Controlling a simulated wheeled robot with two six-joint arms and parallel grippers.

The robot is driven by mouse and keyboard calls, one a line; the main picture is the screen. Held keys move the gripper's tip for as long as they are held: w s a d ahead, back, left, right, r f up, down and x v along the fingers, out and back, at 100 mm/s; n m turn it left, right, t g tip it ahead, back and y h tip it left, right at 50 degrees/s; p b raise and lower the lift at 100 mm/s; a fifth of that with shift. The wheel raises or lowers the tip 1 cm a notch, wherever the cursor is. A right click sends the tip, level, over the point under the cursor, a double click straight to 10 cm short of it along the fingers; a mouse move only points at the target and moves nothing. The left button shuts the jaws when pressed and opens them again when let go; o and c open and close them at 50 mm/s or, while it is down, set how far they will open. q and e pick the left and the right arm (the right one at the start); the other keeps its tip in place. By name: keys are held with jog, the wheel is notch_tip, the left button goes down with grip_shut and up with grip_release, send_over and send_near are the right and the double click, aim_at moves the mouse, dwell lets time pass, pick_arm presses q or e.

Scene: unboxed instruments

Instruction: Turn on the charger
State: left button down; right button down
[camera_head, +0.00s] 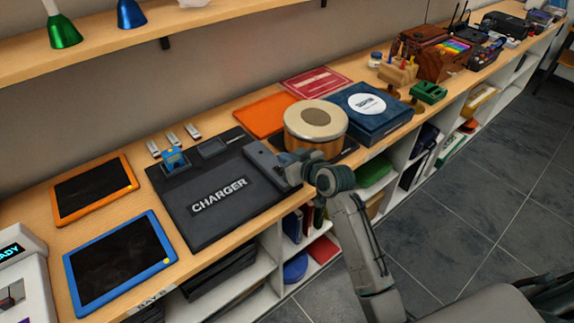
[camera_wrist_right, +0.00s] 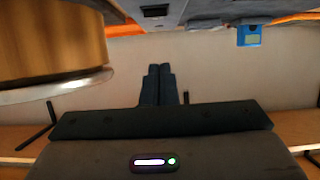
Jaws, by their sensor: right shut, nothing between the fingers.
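The charger (camera_head: 205,222) is a flat black unit with a raised "CHARGER" label, lying on the wooden counter. A blue device (camera_head: 174,158) stands at its back left; it also shows in the wrist view (camera_wrist_right: 249,36). A dark slot (camera_head: 213,147) is at its back middle. My right gripper (camera_head: 262,158) is over the charger's right part, beside the drum, and hides some of it. Its fingers are together and empty in the right wrist view (camera_wrist_right: 158,72). I cannot tell whether it touches the charger. No switch is clearly visible. My left gripper is not in view.
A round wooden drum (camera_head: 315,122) stands close right of my gripper. Orange (camera_head: 94,188) and blue (camera_head: 118,265) framed tablets lie left. A blue box (camera_head: 370,112), an orange pad (camera_head: 266,115) and a red mat (camera_head: 315,82) lie behind or right. A shelf (camera_head: 180,28) runs above.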

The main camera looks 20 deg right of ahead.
jog(key=shift+s+d+f+p, duration=0.15)
jog(key=shift+f+p, duration=0.15)
jog(key=shift+f, duration=0.7)
jog(key=shift+s+a+f+p, duration=0.1)
jog(key=shift+f+p, duration=0.2)
jog(key=shift+f, duration=0.65)
jog(key=shift+w+f, duration=0.1)
